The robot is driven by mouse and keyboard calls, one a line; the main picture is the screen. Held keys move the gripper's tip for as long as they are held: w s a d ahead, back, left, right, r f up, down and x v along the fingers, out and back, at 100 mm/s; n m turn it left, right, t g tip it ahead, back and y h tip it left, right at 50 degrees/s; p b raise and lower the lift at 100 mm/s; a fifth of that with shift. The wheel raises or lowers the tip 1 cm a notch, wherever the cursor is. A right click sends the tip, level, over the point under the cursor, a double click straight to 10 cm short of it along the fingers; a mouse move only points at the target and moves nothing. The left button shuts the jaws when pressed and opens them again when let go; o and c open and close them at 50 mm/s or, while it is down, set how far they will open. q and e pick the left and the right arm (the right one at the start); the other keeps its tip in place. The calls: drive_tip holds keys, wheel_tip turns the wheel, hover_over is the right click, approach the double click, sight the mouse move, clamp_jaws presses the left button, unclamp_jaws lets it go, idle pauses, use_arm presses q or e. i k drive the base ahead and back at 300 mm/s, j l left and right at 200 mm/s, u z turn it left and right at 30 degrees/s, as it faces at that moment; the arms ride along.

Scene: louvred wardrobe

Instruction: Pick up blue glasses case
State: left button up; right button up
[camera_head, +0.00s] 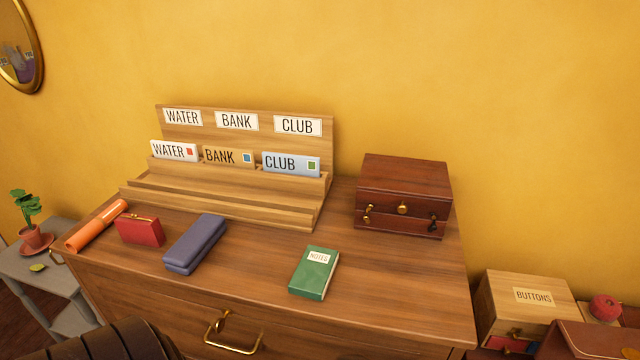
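The blue glasses case (195,243) is a long, rounded, blue-violet case. It lies flat and closed on the wooden dresser top (245,285), near the front edge and left of the middle. It lies at a slant, its near end toward the lower left. Nothing covers it. Neither of my grippers shows in the head view.
A red purse (140,231) and an orange roll (97,225) lie left of the case. A green notebook (314,272) lies to its right, with clear wood between. Behind stand a letter rack (230,200) and a dark wooden box (403,192).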

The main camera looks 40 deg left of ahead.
sight(190, 249)
drive_tip(key=k+j+u, duration=0.15)
drive_tip(key=j, duration=0.2)
drive_tip(key=k+j+u, duration=0.35)
drive_tip(key=j, duration=0.4)
drive_tip(key=k, duration=0.05)
